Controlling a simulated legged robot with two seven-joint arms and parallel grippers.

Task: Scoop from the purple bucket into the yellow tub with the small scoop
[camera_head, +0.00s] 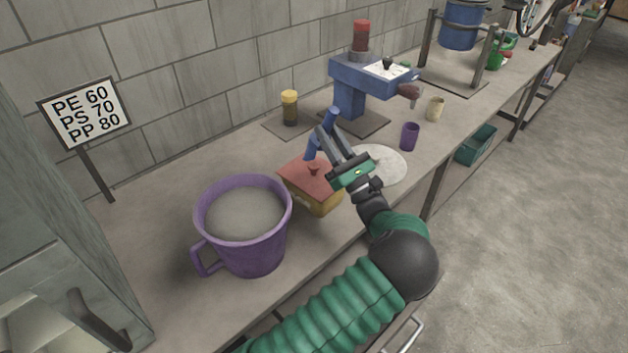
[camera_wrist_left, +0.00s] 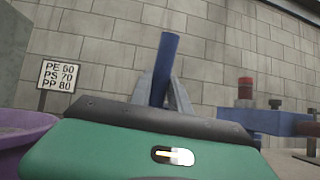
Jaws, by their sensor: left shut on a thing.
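The purple bucket (camera_head: 243,240) with a side handle stands at the front left of the bench, filled with grey material. It also shows at the left edge of the left wrist view (camera_wrist_left: 20,148). The yellow tub (camera_head: 318,204) stands right of the bucket, with a flat reddish top and a small red knob. My left gripper (camera_head: 332,132) is above the tub's back right side, shut on a blue rod-like handle (camera_head: 311,149), seemingly the small scoop's. The handle stands tilted between the fingers in the left wrist view (camera_wrist_left: 165,68). My right gripper is out of view.
A blue press-like machine (camera_head: 350,95) stands behind the tub. A white round plate (camera_head: 382,165) lies right of it, with a small purple cup (camera_head: 409,137) and a beige cup (camera_head: 435,108) beyond. A yellow-lidded jar (camera_head: 290,108) and a sign (camera_head: 85,112) stand at the back.

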